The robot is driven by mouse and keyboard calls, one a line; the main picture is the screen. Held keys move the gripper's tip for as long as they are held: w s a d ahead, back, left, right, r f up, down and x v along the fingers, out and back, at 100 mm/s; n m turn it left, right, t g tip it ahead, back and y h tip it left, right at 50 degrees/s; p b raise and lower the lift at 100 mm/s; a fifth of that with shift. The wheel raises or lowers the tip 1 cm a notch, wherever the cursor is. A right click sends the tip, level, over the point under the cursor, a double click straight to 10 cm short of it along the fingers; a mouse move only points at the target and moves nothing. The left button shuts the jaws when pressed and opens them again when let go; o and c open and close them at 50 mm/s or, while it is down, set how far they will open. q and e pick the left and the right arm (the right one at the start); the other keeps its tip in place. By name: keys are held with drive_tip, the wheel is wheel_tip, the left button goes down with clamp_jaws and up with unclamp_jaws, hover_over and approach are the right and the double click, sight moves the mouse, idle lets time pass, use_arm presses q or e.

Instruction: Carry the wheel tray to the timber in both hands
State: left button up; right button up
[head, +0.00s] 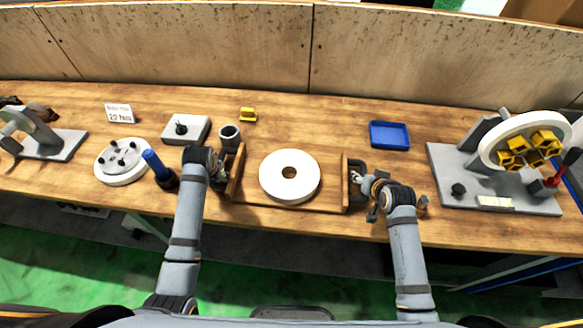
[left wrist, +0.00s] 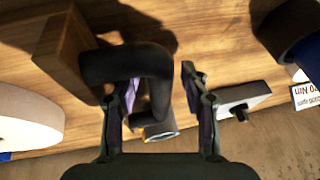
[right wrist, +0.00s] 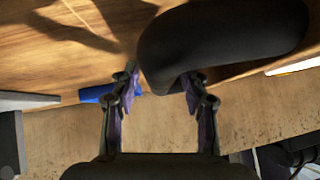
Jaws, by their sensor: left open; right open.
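The wheel tray (head: 237,178) stands on the bench at centre, with an upright wooden board at each end and a black handle outside each board. A white grinding wheel (head: 270,182) with a brown centre lies flat on it. My left gripper (head: 218,173) is open at the left handle; in the left wrist view the black handle (left wrist: 122,62) reaches between the fingers (left wrist: 160,98). My right gripper (head: 364,179) is open at the right handle; in the right wrist view that handle (right wrist: 225,38) lies just beyond the fingers (right wrist: 160,92), partly across the gap. I cannot pick out the timber.
A grey cup (head: 229,137) stands behind the left handle. A blue-handled tool (head: 156,165) and a white flange disc (head: 121,164) are left. A blue bin (head: 389,135) is behind right, and a grey fixture with a wheel (head: 500,193) is far right. A backboard (head: 200,50) closes the rear.

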drive_tip(key=shift+w, duration=0.1)
use_arm(q)
drive_tip(key=shift+r, duration=0.25)
drive_tip(key=v, duration=1.1)
drive_tip(key=shift+s+r, duration=0.15)
drive_tip(key=shift+s, duration=0.05)
use_arm(e)
drive_tip(key=a+v, duration=0.1)
drive_tip(key=v, duration=1.1)
drive_tip(key=shift+d, duration=0.5)
drive_tip(key=shift+f, duration=0.1)
